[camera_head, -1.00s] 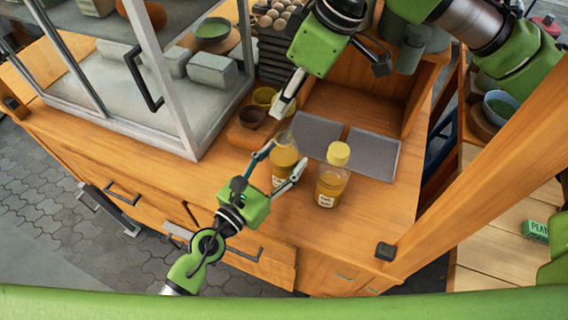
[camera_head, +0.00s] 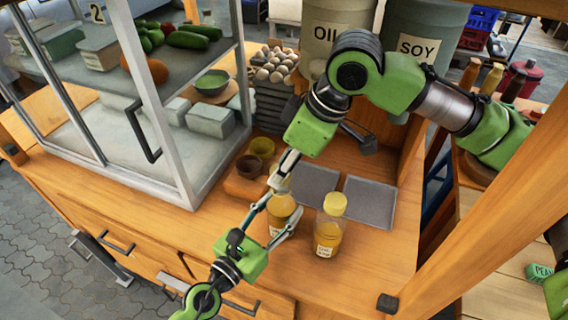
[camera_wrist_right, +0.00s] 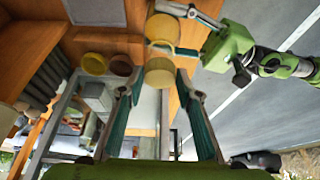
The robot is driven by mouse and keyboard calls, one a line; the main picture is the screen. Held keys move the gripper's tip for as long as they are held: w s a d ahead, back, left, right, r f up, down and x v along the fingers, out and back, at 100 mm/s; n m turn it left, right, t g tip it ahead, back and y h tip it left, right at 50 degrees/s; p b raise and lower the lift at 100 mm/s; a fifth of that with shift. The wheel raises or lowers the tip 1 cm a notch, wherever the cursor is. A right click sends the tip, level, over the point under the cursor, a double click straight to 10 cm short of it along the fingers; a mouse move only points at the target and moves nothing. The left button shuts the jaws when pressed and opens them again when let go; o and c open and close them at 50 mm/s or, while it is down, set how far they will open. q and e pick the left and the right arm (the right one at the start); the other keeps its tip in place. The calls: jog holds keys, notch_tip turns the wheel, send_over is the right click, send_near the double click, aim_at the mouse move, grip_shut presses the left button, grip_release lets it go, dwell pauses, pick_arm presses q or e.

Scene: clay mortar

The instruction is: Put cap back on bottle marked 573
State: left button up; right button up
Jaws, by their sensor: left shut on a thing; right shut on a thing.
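A bottle of yellow liquid (camera_head: 281,211) stands on the wooden counter, without a visible cap; its label is not readable. My left gripper (camera_head: 272,216) is shut around its sides. My right gripper (camera_head: 277,181) reaches down to the bottle's top. In the right wrist view, a yellow round cap (camera_wrist_right: 160,72) sits between the right fingertips, with the held bottle (camera_wrist_right: 163,30) just beyond. Whether the cap touches the neck is hidden. A second bottle with a yellow cap (camera_head: 328,235) stands to the right, its label too small to read.
Two grey trays (camera_head: 369,203) lie behind the bottles. Two small bowls (camera_head: 250,166) stand at the back left, near the glass case (camera_head: 187,190). A wooden post (camera_head: 480,190) rises at right. The counter's front right is clear.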

jog(key=shift+f, duration=0.9)
jog(key=shift+f, duration=0.6)
pick_arm(q)
grip_shut()
pick_arm(e)
jog(key=m+t, duration=0.1)
jog(key=m, duration=0.2)
jog(key=shift+a+h, duration=0.1)
jog(key=shift+h, duration=0.2)
jog(key=o, duration=0.7)
jog(key=shift+c, duration=0.2)
jog(key=shift+r, duration=0.15)
